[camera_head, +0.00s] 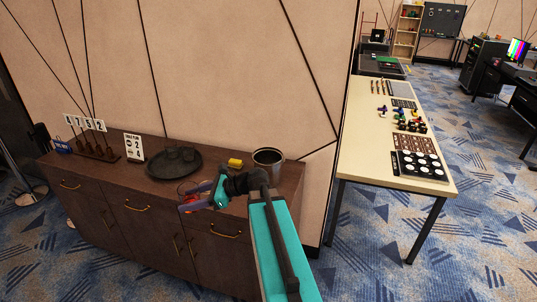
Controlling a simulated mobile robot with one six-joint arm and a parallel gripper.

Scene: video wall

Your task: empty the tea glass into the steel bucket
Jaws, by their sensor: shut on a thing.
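The steel bucket (268,160) stands upright at the right end of the brown sideboard, behind my arm. My teal and dark gripper (189,200) reaches left over the sideboard's front edge, to the left of the bucket and apart from it. Its fingers are shut on a small see-through thing with a reddish tint, which looks like the tea glass (191,211). The fingers cover much of the glass, so its tilt and how full it is cannot be told. The inside of the bucket is mostly hidden.
A dark round tray (152,172) with dark cups sits left of the bucket. A yellow block (235,162) lies between them. Number cards (84,124) and a white sign (134,147) stand farther left. A cream table (374,164) with many small items stands right.

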